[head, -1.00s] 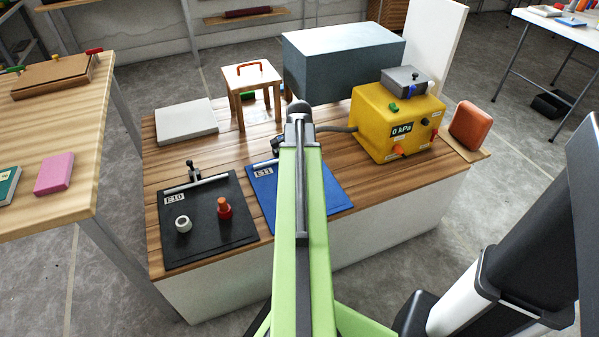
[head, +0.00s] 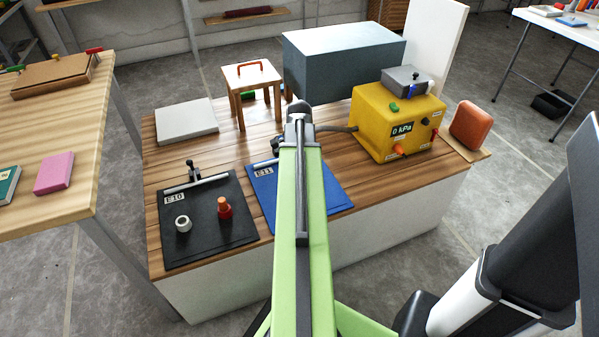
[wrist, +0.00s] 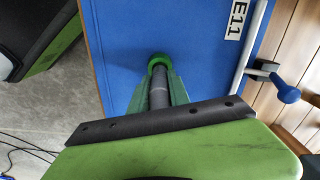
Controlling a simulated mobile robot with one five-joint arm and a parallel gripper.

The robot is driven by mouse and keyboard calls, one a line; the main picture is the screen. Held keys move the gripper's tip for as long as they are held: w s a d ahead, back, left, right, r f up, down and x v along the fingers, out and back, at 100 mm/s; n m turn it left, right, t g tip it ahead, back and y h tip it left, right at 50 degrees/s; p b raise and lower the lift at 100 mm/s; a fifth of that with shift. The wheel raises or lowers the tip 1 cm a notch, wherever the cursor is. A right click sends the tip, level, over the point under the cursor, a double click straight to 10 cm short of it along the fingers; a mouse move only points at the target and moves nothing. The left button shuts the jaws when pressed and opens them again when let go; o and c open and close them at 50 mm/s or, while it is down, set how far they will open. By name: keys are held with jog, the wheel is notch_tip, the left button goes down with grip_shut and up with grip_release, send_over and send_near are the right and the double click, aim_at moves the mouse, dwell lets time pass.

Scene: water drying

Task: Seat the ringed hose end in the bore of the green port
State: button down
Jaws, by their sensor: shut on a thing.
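The green port (wrist: 158,60) is a round green collar on the blue E11 board (wrist: 125,40) in the wrist view. My gripper (wrist: 160,88) is shut on the dark grey hose (wrist: 158,100), its green fingers on either side. A thin pale ring shows on the hose between the fingers. The hose's far end meets the green port, in line with it; I cannot tell how deep it sits in the bore. In the head view, my own arm hides the gripper and port. The blue board (head: 335,198) and a length of hose (head: 338,129) show beside it.
A yellow box (head: 375,125) reading 0 kPa stands right of the blue board. A blue-knobbed clamp (wrist: 286,94) is at the board's right edge.

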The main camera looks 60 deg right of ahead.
jog(key=shift+f+b, duration=1.8)
jog(key=c, duration=1.1)
grip_release()
jog(key=shift+c, duration=0.2)
notch_tip(320, 180, up, 18)
jog(key=p, duration=1.7)
jog(key=shift+f+p, duration=0.2)
jog(key=shift+p, duration=0.1)
jog(key=shift+f, duration=0.1)
